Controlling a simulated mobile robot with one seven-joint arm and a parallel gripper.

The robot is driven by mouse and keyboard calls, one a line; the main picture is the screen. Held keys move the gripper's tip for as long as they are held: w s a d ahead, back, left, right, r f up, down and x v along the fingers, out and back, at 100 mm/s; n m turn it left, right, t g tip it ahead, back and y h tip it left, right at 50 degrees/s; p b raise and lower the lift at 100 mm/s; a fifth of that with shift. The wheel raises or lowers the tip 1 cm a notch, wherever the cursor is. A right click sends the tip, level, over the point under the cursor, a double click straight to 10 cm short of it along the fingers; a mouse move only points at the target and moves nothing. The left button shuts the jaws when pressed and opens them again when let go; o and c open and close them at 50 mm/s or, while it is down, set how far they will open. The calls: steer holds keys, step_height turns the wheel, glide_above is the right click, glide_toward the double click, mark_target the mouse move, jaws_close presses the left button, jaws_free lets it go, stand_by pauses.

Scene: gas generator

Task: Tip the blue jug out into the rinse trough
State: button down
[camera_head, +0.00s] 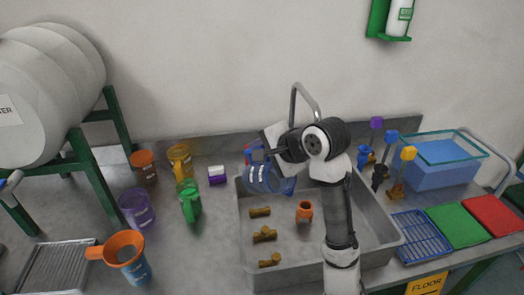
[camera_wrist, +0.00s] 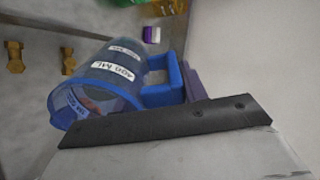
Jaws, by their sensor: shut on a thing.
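The blue jug (camera_head: 262,180) is a see-through measuring jug with white labels. It hangs tilted well over, above the left rear part of the grey rinse trough (camera_head: 288,243). My gripper (camera_head: 262,152) is shut on its blue handle. In the wrist view the jug (camera_wrist: 103,78) lies nearly on its side, with its handle (camera_wrist: 160,88) at my gripper (camera_wrist: 178,88). A small reddish patch shows through the jug's open end. I cannot tell whether liquid is in it, and no stream shows.
Several brass fittings (camera_head: 264,234) and an orange piece (camera_head: 304,211) lie in the trough. Green (camera_head: 189,201), purple (camera_head: 136,208) and yellow (camera_head: 180,161) jugs stand left, with an orange funnel (camera_head: 123,247) in a blue vessel. A blue water tank (camera_head: 440,165) stands right.

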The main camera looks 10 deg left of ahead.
steer(key=shift+s+d+r+y, duration=0.1)
steer(key=shift+r+y, duration=0.1)
steer(key=shift+y, duration=0.1)
steer(key=shift+d+t+b, duration=0.1)
steer(key=shift+t+b, duration=0.2)
steer(key=shift+b, duration=0.05)
steer(key=shift+s+d+r+t+y+b, duration=0.55)
steer(key=shift+r+y+b, duration=0.2)
steer(key=shift+b, duration=1.05)
steer(key=shift+s+d+r+t+y+b, duration=0.5)
steer(key=shift+r+t+y+b, duration=0.2)
steer(key=shift+b, duration=1.1)
steer(key=shift+s+d+r+t+y+b, duration=0.4)
steer(key=shift+s+d+t+y+b, duration=0.25)
steer(key=shift+d+t+y, duration=0.15)
steer(key=shift+s+d+r+t+y+b, duration=0.35)
steer(key=shift+s+d+t+y+b, duration=0.3)
steer(key=shift+d+y, duration=0.2)
steer(key=shift+s+r, duration=0.1)
steer(key=shift+d, duration=0.15)
